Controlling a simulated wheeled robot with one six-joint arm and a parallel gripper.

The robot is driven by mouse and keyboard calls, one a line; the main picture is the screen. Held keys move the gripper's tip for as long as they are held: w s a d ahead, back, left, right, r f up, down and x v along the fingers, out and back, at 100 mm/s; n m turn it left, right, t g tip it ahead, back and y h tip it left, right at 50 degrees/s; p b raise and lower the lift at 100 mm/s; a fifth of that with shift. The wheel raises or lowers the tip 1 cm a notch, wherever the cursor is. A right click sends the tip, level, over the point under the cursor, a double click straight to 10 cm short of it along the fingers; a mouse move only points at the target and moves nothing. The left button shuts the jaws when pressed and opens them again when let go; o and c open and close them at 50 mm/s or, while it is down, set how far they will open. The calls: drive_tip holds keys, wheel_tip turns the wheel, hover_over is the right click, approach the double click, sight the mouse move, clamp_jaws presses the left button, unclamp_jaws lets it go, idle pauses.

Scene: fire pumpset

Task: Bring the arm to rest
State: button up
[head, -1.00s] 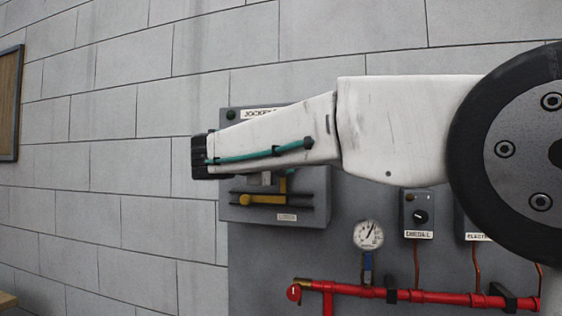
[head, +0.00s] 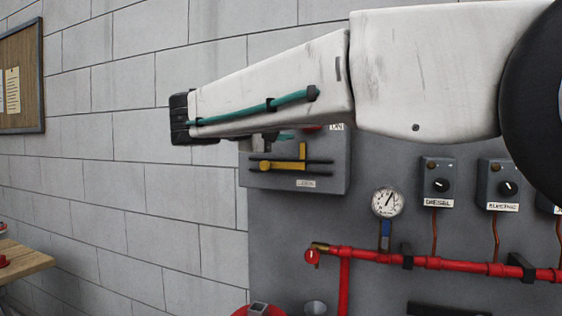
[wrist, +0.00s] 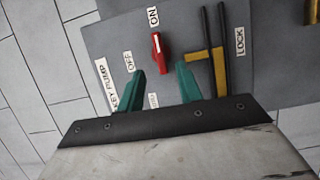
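My gripper (wrist: 158,88) shows in the wrist view with its two green fingers apart and nothing between them. It faces the grey jockey pump panel (wrist: 110,45). A red switch handle (wrist: 160,52) on that panel sits beyond the fingers, apart from them, near the ON label. A yellow lock piece (wrist: 218,60) on two dark rails is to the right of the fingers. In the head view my arm (head: 270,90) stretches to the left across the top of the panel (head: 330,170) and hides much of it. The fingers are mostly hidden there.
A pressure gauge (head: 387,202), a red pipe (head: 430,262) and control boxes marked diesel (head: 437,182) and electric (head: 498,184) are on the grey backboard. A wooden table (head: 22,262) and a notice board (head: 22,85) are at the left. The brick wall between is bare.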

wheel_tip(320, 180, down, 11)
drive_tip(key=s+d+n+g+y, duration=0.1)
drive_tip(key=s+d+g+y, duration=0.1)
drive_tip(key=g+y, duration=0.1)
drive_tip(key=s+d+f+g+y, duration=0.2)
drive_tip(key=s+d+f+g, duration=0.2)
drive_tip(key=s+d+f, duration=0.3)
drive_tip(key=s+d+f+m+g+y, duration=0.1)
drive_tip(key=s+d+f+m+y, duration=0.1)
drive_tip(key=s+d+f, duration=0.3)
drive_tip(key=s+d+f+m+g+y, duration=0.2)
drive_tip(key=s+d+f+m+y, duration=0.1)
drive_tip(key=s, duration=1)
drive_tip(key=s+d+f+m+g+y, duration=0.1)
drive_tip(key=s+d+f+m+y, duration=0.1)
drive_tip(key=s+d+f+m, duration=0.3)
drive_tip(key=s+d+f, duration=0.2)
drive_tip(key=s+f, duration=0.1)
drive_tip(key=s, duration=0.1)
drive_tip(key=shift+d+y, duration=0.35)
drive_tip(key=shift+y, duration=0.05)
